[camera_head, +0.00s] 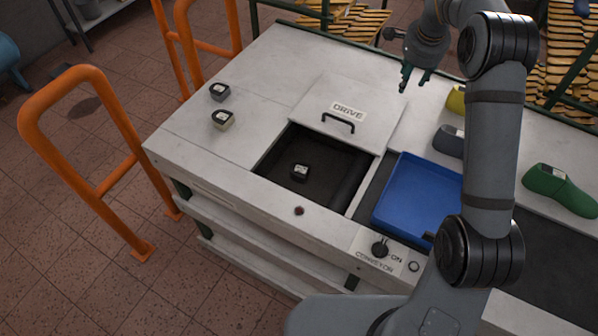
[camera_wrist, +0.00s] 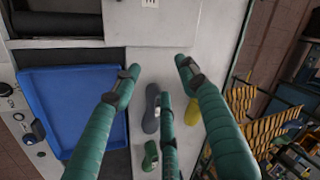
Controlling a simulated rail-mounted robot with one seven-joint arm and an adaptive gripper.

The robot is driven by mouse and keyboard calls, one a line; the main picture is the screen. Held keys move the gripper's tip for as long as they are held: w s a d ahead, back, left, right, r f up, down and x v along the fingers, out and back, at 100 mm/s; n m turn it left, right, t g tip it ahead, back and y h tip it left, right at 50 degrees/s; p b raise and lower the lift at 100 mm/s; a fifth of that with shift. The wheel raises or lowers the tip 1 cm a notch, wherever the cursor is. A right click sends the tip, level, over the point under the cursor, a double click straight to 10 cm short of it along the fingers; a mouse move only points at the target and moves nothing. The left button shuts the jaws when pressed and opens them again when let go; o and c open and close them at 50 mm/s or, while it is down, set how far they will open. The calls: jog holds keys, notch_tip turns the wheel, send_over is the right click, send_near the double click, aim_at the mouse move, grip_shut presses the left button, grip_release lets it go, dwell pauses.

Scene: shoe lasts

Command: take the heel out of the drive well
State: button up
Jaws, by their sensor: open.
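The heel (camera_head: 300,172) is a small dark block with a pale label on top. It lies on the floor of the dark, open drive well (camera_head: 335,182), nearer its left front side. The lid marked DRIVE (camera_head: 372,112), with a black handle, lies behind the opening. My gripper (camera_head: 413,82) is open and empty, raised above the back of the table, to the right of and behind the well. In the wrist view its green fingers (camera_wrist: 158,75) are spread. The heel does not show there; only part of the dark well (camera_wrist: 75,25) does.
Two similar small blocks (camera_head: 219,92) (camera_head: 222,120) stand on the table left of the lid. A blue tray (camera_head: 378,215) sits right of the well. Grey (camera_head: 449,141), yellow (camera_head: 456,99) and green (camera_head: 562,190) lasts stand further right. Orange rails (camera_head: 75,85) stand at left.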

jog(key=o, duration=0.6)
jog(key=shift+o, duration=0.2)
